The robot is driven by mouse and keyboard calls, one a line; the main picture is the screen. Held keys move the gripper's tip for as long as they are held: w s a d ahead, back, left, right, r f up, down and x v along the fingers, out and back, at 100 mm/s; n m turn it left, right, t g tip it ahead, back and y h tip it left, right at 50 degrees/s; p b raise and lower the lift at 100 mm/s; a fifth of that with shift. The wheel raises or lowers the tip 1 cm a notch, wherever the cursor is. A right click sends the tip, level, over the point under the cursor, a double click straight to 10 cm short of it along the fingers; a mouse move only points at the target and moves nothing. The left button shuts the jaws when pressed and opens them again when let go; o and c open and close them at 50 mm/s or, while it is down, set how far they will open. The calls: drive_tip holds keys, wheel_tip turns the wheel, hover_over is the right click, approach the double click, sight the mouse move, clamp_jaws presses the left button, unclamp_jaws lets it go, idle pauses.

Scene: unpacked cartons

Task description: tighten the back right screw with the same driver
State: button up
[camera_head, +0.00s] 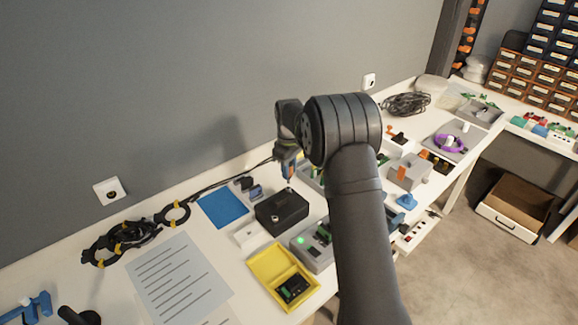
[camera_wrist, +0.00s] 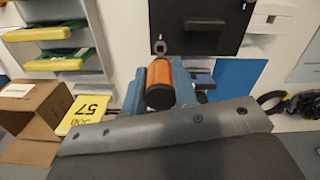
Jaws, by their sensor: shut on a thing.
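The black box (camera_head: 282,213) stands on the white bench. It also shows at the top of the wrist view (camera_wrist: 205,25). My gripper (camera_head: 288,167) is above the box's back right corner. In the wrist view my gripper (camera_wrist: 160,80) is shut on the driver, whose orange and black handle (camera_wrist: 160,86) sits between the blue fingers. A small metal piece (camera_wrist: 160,47) shows at the box corner beyond the handle; I cannot tell whether it is the driver's tip or the screw head. The driver's contact with the back right screw is not clear.
A blue sheet (camera_head: 222,208) lies left of the box, and a yellow tray (camera_head: 284,259) stands in front. A grey fixture with a green light (camera_head: 311,255) is close at the front right. Black cables (camera_head: 122,238) lie at the left. A yellow card marked 57 (camera_wrist: 84,113) shows in the wrist view.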

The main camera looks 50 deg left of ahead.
drive_tip(key=shift+f, duration=1.3)
idle(0.4)
drive_tip(key=m, duration=0.5)
drive_tip(key=shift+m, duration=0.3)
drive_tip(key=m, duration=0.8)
drive_tip(key=shift+a+m, duration=0.1)
drive_tip(key=shift+m, duration=0.2)
drive_tip(key=m, duration=0.5)
drive_tip(key=shift+s+m, duration=0.1)
drive_tip(key=shift+m, duration=0.2)
drive_tip(key=shift+n, duration=0.9)
drive_tip(key=shift+r, duration=0.2)
